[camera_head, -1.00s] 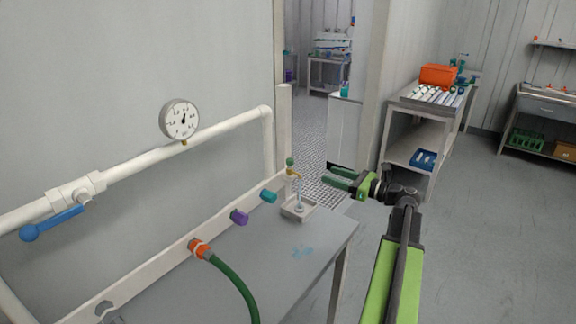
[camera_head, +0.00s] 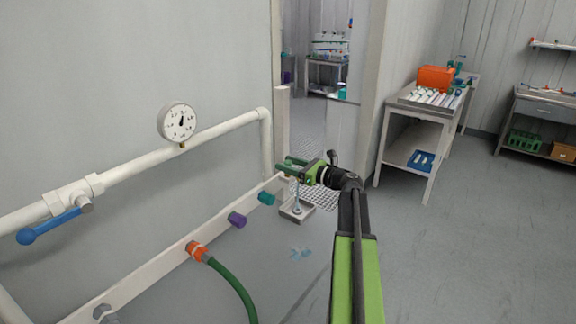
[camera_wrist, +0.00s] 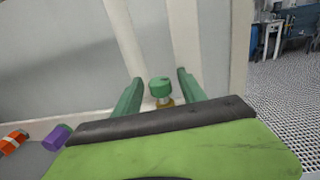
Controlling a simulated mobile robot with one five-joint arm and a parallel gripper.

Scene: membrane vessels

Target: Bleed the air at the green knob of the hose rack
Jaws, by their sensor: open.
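The green knob (camera_wrist: 160,88) sits on a brass fitting (camera_wrist: 164,102) at the far end of the hose rack. In the wrist view it lies between the two green fingers of my open gripper (camera_wrist: 160,78), with a gap on each side. In the head view my gripper (camera_head: 284,163) covers the knob. A green hose (camera_head: 236,285) runs from the orange one. A small tray (camera_head: 287,213) stands below my gripper.
A white pipe (camera_head: 140,165) with a round gauge (camera_head: 178,122) and a blue-handled valve (camera_head: 52,226) runs along the wall. A side table (camera_head: 398,108) with an orange box (camera_head: 436,78) stands at the right.

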